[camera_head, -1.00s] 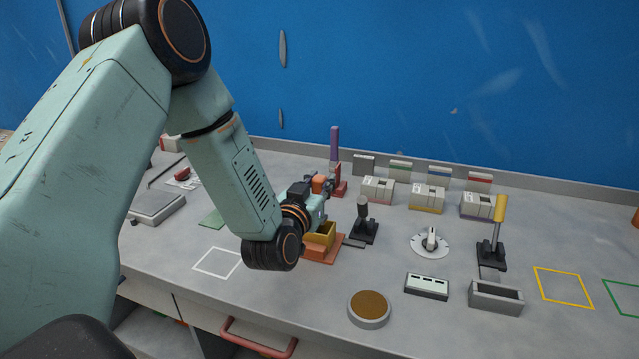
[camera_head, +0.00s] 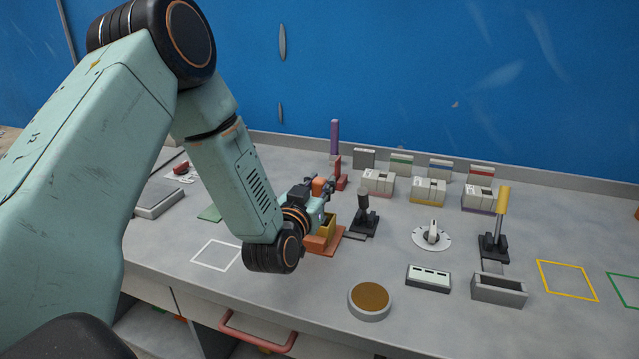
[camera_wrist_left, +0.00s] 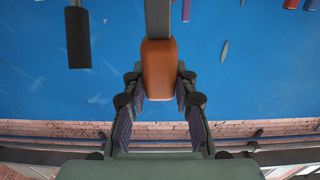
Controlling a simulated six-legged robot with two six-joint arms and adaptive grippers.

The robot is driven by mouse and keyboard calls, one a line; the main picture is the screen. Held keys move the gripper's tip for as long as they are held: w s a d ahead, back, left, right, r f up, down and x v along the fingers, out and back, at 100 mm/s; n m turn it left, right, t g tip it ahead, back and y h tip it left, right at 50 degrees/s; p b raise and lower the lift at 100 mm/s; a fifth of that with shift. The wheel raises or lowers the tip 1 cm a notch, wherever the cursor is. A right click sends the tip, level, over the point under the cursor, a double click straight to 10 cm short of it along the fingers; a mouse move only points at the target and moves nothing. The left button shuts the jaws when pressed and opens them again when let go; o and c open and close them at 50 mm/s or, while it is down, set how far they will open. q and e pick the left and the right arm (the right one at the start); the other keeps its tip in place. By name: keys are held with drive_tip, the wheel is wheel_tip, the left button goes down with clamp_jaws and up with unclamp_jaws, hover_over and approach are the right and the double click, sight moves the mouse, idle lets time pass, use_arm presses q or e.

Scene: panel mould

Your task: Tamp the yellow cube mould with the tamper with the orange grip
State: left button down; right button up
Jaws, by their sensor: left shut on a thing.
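My left gripper (camera_head: 322,188) is shut on the orange grip (camera_head: 319,186) of the tamper. In the left wrist view the orange grip (camera_wrist_left: 158,70) sits between the finger pads, with a grey bar running up from it. The yellow cube mould (camera_head: 327,228) stands on an orange base (camera_head: 328,246) just below the gripper, partly hidden by my left forearm. The tamper's lower end is hidden, so I cannot tell whether it touches the mould. My right gripper is not in view.
A black-handled lever (camera_head: 364,212) stands close right of the mould. A round dial (camera_head: 431,236), a yellow-handled lever (camera_head: 497,225), a grey trough (camera_head: 498,290) and a brown-topped disc (camera_head: 369,300) lie further right. A purple post (camera_head: 334,137) stands behind. A white outlined square (camera_head: 216,254) is empty.

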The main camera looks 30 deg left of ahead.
use_arm(q)
drive_tip(key=shift+f, duration=0.35)
drive_tip(key=shift+r, duration=0.2)
drive_tip(key=shift+r+p, duration=1.6)
drive_tip(key=shift+r, duration=0.1)
wheel_tip(320, 180, up, 7)
drive_tip(key=p, duration=0.6)
